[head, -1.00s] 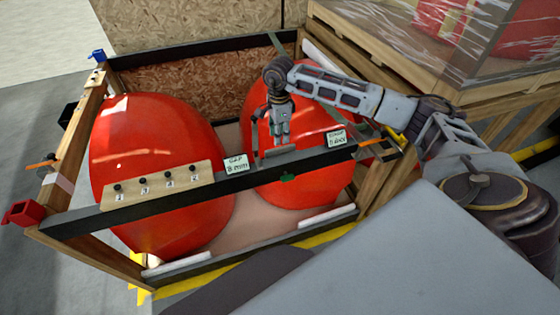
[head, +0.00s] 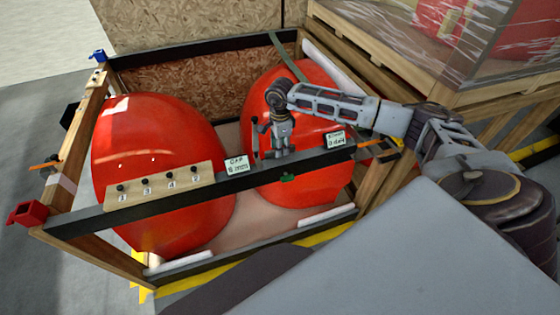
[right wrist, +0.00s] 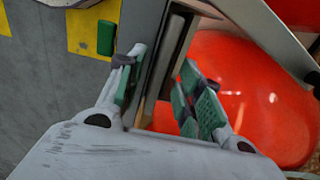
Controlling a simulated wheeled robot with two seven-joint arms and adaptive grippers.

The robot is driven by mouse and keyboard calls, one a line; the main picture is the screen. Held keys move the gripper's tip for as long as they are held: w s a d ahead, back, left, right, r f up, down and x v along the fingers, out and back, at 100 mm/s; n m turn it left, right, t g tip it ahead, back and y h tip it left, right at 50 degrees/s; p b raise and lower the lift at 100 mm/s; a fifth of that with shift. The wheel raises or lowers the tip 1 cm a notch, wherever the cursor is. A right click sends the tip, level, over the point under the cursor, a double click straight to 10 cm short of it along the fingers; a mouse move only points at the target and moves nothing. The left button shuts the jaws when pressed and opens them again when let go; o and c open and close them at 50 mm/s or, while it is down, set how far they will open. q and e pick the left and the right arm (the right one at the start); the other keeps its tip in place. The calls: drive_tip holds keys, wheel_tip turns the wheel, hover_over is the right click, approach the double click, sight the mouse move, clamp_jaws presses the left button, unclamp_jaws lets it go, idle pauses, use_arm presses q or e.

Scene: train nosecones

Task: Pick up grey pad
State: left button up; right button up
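My right gripper (head: 276,150) is lowered to the black bar (head: 120,203) in front of the right red nosecone (head: 325,105). In the right wrist view, its green-padded fingers (right wrist: 163,72) are apart, one on each side of the bar. A slim grey piece (right wrist: 174,42), seemingly the grey pad, stands along the bar between them. I see a gap between it and the right finger; contact at the left finger cannot be told. In the head view the gripper mostly hides the pad. My left gripper is not in view.
A second red nosecone (head: 160,140) sits at left in the wooden crate. The bar carries a numbered knob board (head: 160,185), two small signs (head: 237,165) (head: 336,139) and a green knob (head: 288,177). A wrapped pallet load (head: 450,45) stands at back right.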

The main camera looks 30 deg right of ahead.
idle(0.4)
clamp_jaws()
idle(0.4)
wheel_tip(320, 180, up, 18)
drive_tip(key=b, duration=0.2)
drive_tip(key=shift+b, duration=0.35)
idle(0.6)
